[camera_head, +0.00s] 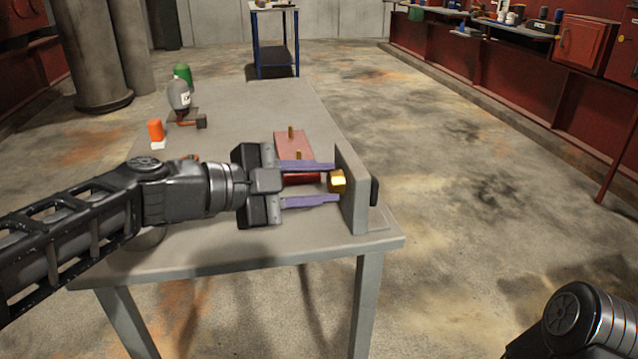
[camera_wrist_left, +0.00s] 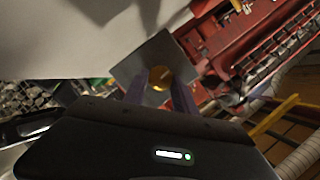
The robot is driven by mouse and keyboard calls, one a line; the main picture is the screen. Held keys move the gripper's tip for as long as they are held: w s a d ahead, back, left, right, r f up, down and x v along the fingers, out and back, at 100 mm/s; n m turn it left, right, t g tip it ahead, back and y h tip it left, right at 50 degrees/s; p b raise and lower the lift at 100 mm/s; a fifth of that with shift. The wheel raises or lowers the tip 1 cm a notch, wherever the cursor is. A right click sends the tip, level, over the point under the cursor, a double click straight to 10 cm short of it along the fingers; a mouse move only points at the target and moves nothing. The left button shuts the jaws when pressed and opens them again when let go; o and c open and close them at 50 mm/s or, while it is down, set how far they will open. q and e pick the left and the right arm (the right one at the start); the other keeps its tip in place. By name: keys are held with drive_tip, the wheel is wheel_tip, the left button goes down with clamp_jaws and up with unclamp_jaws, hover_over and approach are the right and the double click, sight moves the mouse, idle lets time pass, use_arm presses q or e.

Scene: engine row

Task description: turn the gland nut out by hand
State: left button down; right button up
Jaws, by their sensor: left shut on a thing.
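The brass gland nut (camera_head: 338,182) sits on the near face of an upright grey plate (camera_head: 354,200) at the right end of the workbench. A dark red rod (camera_head: 302,179) shows between my fingers, behind the nut. My left gripper (camera_head: 337,183) reaches in from the left with its two purple fingers on either side of the nut, shut on it. In the left wrist view the nut (camera_wrist_left: 160,77) shows between the fingertips, in front of the plate (camera_wrist_left: 150,62). My right gripper is out of view; only part of my right arm shows at the lower right.
On the workbench (camera_head: 240,105), a reddish board (camera_head: 292,143) with brass pins lies behind my gripper. An orange object (camera_head: 155,130), a grey bottle (camera_head: 179,95) and a green bottle (camera_head: 183,74) stand at the far left. The floor on the right is clear.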

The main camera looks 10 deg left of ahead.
use_arm(q)
drive_tip(key=shift+w+r+n+g, duration=0.1)
drive_tip(key=shift+n+g, duration=0.55)
drive_tip(key=shift+n, duration=0.4)
drive_tip(key=shift+w+r+n+g, duration=0.1)
drive_tip(key=shift+n+g, duration=0.55)
drive_tip(key=shift+n, duration=0.4)
drive_tip(key=c, duration=1)
unclamp_jaws()
drive_tip(key=shift+v, duration=3.95)
drive_tip(key=shift+f, duration=0.1)
